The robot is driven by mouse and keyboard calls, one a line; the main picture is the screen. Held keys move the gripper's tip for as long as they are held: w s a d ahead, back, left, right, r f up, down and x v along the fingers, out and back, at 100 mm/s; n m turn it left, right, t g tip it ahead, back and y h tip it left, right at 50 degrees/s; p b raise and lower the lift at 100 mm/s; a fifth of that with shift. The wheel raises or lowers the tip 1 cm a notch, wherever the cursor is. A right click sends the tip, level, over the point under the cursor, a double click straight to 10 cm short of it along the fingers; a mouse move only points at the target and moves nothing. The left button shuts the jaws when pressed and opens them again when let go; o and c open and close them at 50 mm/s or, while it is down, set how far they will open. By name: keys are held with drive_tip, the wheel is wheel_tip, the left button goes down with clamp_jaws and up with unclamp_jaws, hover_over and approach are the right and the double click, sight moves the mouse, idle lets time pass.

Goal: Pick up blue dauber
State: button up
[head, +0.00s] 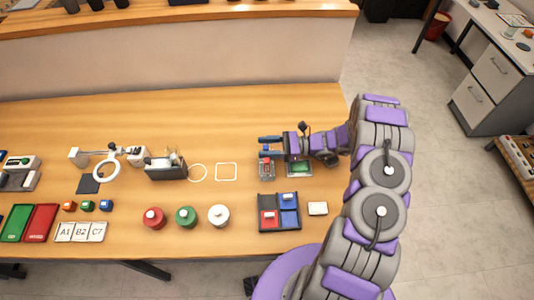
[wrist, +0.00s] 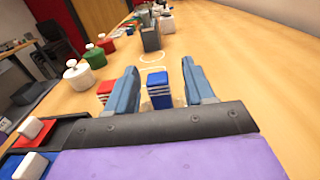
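My gripper (head: 269,145) is open above the right part of the table, with its fingers pointing left. In the wrist view its two blue fingers (wrist: 160,88) are spread apart. A blue block with pale stripes (wrist: 157,90) shows between them, apart from both fingers; its base is hidden. A blue piece with a white top (head: 288,200) sits in the dark divided tray (head: 262,229), nearer than my gripper. It also shows at the lower left of the wrist view (wrist: 31,165). A red piece with a white top (head: 268,216) is in the same tray. I cannot tell for certain which blue object is the dauber.
A red striped block (wrist: 107,90) stands left of the blue one in the wrist view. A green pad (head: 299,169) is by my wrist. Red, green and white jars (head: 186,216) stand left of the tray. The back right table is clear.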

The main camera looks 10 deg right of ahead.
drive_tip(key=shift+a, duration=0.25)
drive_tip(key=c, duration=0.6)
drive_tip(key=shift+d, duration=0.1)
clamp_jaws()
drive_tip(key=shift+r, duration=0.15)
